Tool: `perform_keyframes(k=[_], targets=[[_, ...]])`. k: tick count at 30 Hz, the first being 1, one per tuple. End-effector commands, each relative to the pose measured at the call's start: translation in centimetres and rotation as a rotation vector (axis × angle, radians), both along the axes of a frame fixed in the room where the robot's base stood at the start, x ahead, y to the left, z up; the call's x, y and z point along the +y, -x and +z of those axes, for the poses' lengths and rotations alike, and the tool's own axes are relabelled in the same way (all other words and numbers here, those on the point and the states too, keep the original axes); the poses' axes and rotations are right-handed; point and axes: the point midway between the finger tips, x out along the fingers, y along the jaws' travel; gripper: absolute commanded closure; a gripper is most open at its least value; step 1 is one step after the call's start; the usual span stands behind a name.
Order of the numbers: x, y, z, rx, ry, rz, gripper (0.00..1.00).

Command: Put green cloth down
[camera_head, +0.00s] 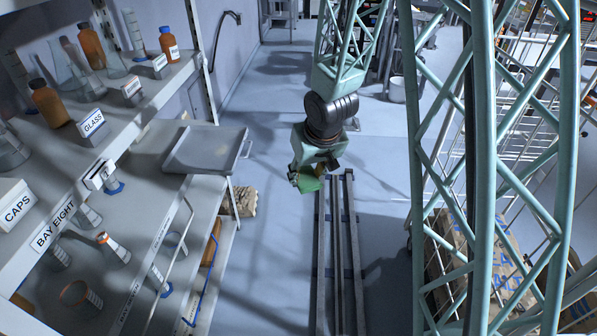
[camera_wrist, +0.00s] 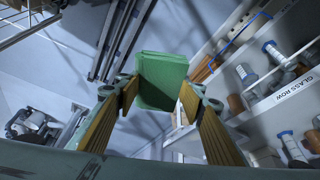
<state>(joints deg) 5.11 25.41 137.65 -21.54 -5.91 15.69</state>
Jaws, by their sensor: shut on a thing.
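A green cloth (camera_wrist: 160,80) looks like a folded square pad between the two yellow-ribbed fingers of my gripper (camera_wrist: 158,98) in the wrist view. The fingers are shut on it. In the head view my gripper (camera_head: 307,178) hangs above the floor rails, and a corner of the green cloth (camera_head: 311,184) shows beneath it. Most of the cloth is hidden by the gripper there. The gripper is to the right of the shelves and apart from them.
A grey tray (camera_head: 205,150) juts from the shelf unit on the left. The shelves hold bottles, flasks and a CAPS box (camera_head: 14,207). Floor rails (camera_head: 340,250) run below my gripper. A wire cart with a cardboard box (camera_head: 480,255) stands at the right.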

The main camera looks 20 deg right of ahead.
Motion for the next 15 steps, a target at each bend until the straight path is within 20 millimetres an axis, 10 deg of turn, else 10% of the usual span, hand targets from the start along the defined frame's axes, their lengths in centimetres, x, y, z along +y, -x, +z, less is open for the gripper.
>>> perform_keyframes(k=[15], targets=[[-1.1,4.9,5.0,0.001,-0.003,0.006,0.77]])
